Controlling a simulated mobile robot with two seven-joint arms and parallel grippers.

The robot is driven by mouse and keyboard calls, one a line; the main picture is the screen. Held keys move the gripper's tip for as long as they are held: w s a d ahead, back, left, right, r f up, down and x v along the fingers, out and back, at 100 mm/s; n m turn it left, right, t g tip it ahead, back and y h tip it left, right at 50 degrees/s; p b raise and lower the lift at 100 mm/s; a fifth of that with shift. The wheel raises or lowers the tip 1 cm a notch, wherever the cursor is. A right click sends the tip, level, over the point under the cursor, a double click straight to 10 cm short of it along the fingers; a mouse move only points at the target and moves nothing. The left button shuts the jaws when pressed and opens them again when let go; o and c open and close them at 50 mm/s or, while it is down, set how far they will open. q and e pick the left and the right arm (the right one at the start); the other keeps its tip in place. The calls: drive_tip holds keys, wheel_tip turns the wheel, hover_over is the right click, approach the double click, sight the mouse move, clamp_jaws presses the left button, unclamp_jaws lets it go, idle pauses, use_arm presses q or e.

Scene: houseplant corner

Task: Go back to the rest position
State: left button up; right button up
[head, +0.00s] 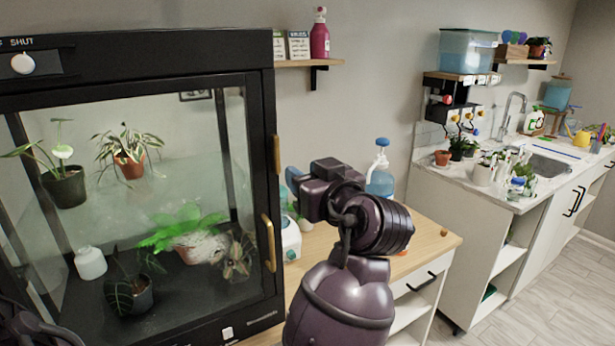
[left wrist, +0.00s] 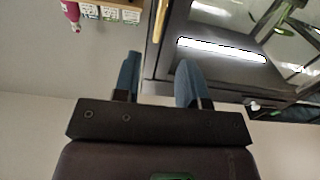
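My left gripper (head: 293,181) is in the middle of the head view, in front of the right edge of the glass plant cabinet. A blue fingertip shows there beside the dark wrist. In the left wrist view, the two blue fingers of my left gripper (left wrist: 160,80) stand apart with nothing between them. That view is upside down, with the cabinet (left wrist: 155,50) edge just beyond the fingers. My right gripper is not seen.
The black plant cabinet (head: 262,110), with its door shut, stands close on the left. A wooden counter (head: 430,240) holds a blue pump bottle (head: 381,172) behind my arm. A wall shelf (head: 300,63) is above. A sink counter (head: 520,200) is at the right, with open floor (head: 560,300) before it.

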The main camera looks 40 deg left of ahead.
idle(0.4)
use_arm(q)
drive_tip(key=w+d+m+t+h, duration=0.5)
drive_tip(key=w+d+m+t, duration=0.1)
drive_tip(key=w+m+t, duration=0.25)
drive_tip(key=w+d+f+m+t+h, duration=0.1)
drive_tip(key=d+f+m+t+h, duration=0.25)
drive_tip(key=f+m+h, duration=0.7)
drive_tip(key=s+a+f+n+g+h, duration=0.15)
drive_tip(key=s+f, duration=0.35)
drive_tip(key=f, duration=0.7)
drive_tip(key=s+a+f+n+g, duration=0.1)
drive_tip(key=s+f+n+g, duration=0.3)
drive_tip(key=f, duration=0.8)
drive_tip(key=s+a+f+g, duration=0.1)
drive_tip(key=s+a+f, duration=0.1)
drive_tip(key=s+f, duration=0.3)
drive_tip(key=s+a+f+g, duration=0.1)
drive_tip(key=s+a+f, duration=0.1)
drive_tip(key=s+f, duration=0.4)
drive_tip(key=s+m, duration=0.1)
drive_tip(key=s, duration=0.4)
drive_tip(key=shift+s+f+y, duration=0.15)
drive_tip(key=shift+f+y, duration=0.15)
drive_tip(key=shift+y, duration=0.1)
